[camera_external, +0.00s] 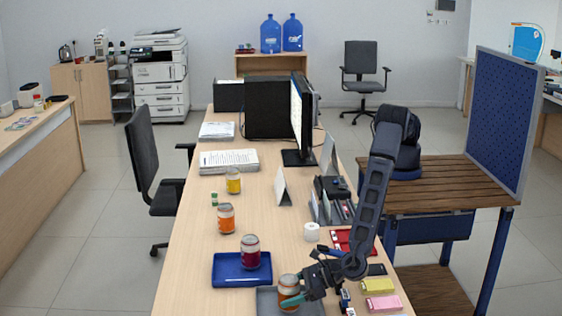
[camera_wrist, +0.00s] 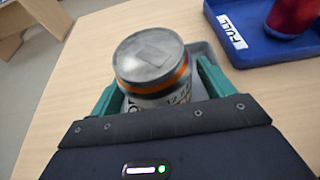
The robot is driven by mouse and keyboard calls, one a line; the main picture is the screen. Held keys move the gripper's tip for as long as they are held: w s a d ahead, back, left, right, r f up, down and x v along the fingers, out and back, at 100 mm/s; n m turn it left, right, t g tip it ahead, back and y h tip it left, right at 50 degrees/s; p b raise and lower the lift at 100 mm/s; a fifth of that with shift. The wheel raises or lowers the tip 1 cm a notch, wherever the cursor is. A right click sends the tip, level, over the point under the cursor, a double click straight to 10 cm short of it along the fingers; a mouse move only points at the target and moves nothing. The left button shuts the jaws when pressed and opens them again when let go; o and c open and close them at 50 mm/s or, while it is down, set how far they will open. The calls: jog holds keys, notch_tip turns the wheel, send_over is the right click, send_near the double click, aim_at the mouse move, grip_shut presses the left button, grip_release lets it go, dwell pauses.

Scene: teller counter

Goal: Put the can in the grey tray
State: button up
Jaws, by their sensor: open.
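A silver can with an orange band (camera_external: 289,285) stands upright at the grey tray (camera_external: 264,299) near the front of the counter. In the wrist view the can (camera_wrist: 152,62) sits between the teal fingers of my gripper (camera_wrist: 160,90), one on each side. The jaws are open around it. Part of the grey tray (camera_wrist: 206,56) shows behind the can. The can's base is hidden, so I cannot tell for sure that it rests on the tray floor. My gripper (camera_external: 304,287) also shows low over the tray in the external view.
A blue tray (camera_external: 228,271), marked "FULL" in the wrist view, holds a red can (camera_external: 250,251) just behind. An orange can (camera_external: 226,218) and a yellow can (camera_external: 233,181) stand farther back. Pink (camera_external: 384,303) and yellow (camera_external: 377,285) blocks lie to the right.

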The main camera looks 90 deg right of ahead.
jog(key=v, duration=1.2)
jog(key=shift+r, duration=0.15)
